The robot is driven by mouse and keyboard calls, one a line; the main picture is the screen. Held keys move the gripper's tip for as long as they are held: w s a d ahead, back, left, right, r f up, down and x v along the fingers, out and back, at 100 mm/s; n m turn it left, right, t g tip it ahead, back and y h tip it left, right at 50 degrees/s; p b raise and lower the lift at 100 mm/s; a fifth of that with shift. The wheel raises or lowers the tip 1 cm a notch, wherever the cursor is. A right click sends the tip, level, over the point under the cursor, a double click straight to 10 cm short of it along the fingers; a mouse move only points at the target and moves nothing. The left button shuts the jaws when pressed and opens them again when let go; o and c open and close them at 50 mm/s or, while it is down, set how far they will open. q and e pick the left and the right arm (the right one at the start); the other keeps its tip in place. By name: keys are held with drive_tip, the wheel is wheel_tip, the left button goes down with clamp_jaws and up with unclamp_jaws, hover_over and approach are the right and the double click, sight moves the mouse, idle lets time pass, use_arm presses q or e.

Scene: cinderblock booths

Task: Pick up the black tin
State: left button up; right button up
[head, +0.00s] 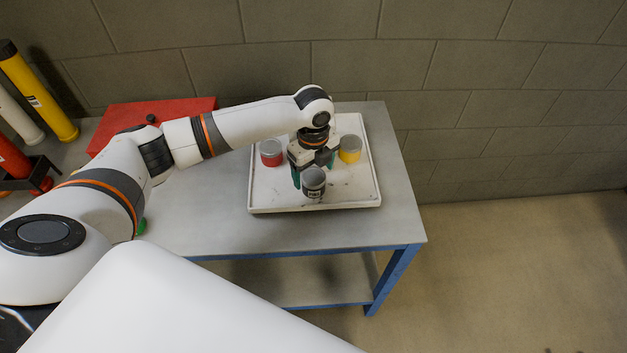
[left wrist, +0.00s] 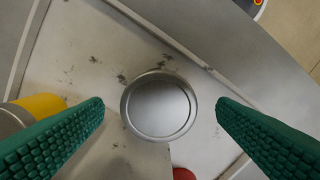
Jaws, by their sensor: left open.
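The black tin (head: 314,188) has a dark body and a grey metal lid. It stands upright on the white tray (head: 320,209), near the tray's front. My left gripper (head: 313,171) is open, with its green fingers down at the tin. In the left wrist view the round lid of the black tin (left wrist: 160,106) lies between the two spread green fingers, with a gap on each side. How far down the fingers reach along the tin is hard to tell. My right gripper is not in view.
On the tray, a red tin (head: 271,153) stands left of the gripper and a yellow tin (head: 349,150) right of it. The tray lies on a grey table (head: 208,215) with blue legs. A red case (head: 182,109) and yellow tube (head: 38,92) are at left. A block wall stands behind.

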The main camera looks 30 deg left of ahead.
sight(313, 176)
use_arm(q)
drive_tip(key=shift+f+p, duration=0.45)
drive_tip(key=shift+f, duration=1.9)
drive_tip(key=shift+w, duration=0.1)
drive_tip(key=c, duration=1.2)
